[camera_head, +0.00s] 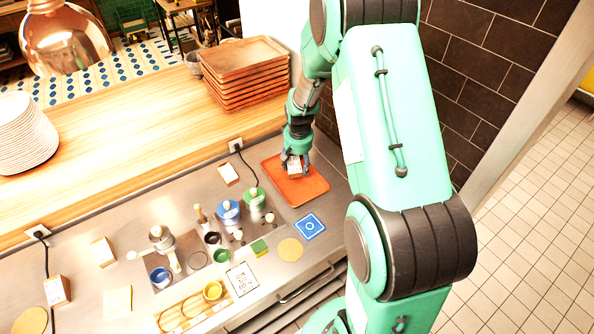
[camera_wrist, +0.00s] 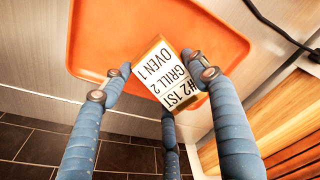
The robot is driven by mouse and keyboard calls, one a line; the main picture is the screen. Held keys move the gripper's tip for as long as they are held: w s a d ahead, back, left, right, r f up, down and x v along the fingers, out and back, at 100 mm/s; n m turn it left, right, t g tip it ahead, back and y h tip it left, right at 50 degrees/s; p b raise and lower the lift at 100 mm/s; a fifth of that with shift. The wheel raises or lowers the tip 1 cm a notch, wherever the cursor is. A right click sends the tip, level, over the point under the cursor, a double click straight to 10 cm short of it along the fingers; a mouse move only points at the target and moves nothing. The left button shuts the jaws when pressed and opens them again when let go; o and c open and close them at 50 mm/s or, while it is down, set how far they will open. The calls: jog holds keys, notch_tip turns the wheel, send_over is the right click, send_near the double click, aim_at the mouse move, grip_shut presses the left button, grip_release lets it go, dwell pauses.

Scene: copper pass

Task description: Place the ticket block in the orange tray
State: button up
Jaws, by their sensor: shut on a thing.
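The ticket block (camera_wrist: 167,72) is a small wooden block with a white printed face reading lines such as "OVEN 1" and "GRILL 2". It also shows in the head view (camera_head: 295,170). My gripper (camera_head: 295,163) is shut on it; in the wrist view the blue-grey fingers (camera_wrist: 155,83) press on its sides. The orange tray (camera_head: 312,188) lies flat on the steel counter, and it fills the upper part of the wrist view (camera_wrist: 105,38). The block is over the tray in both views. I cannot tell whether it touches the tray's surface.
A blue square tile (camera_head: 309,227) and a round tan mat (camera_head: 290,249) lie in front of the tray. Stacked wooden trays (camera_head: 243,70) stand behind on the wooden ledge. A dark tiled wall (camera_head: 490,60) is on the right.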

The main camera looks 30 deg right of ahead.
aim_at(297, 170)
jog(key=shift+f, duration=1.7)
jog(key=shift+f+b, duration=0.2)
jog(key=shift+b, duration=0.1)
jog(key=o, duration=1.2)
jog(key=shift+o, duration=0.2)
jog(key=shift+r, duration=0.1)
jog(key=r, duration=0.4)
jog(key=s+r+p, duration=0.1)
jog(key=r, duration=0.6)
jog(key=shift+s+a+r, duration=0.35)
jog(key=shift+r, duration=0.2)
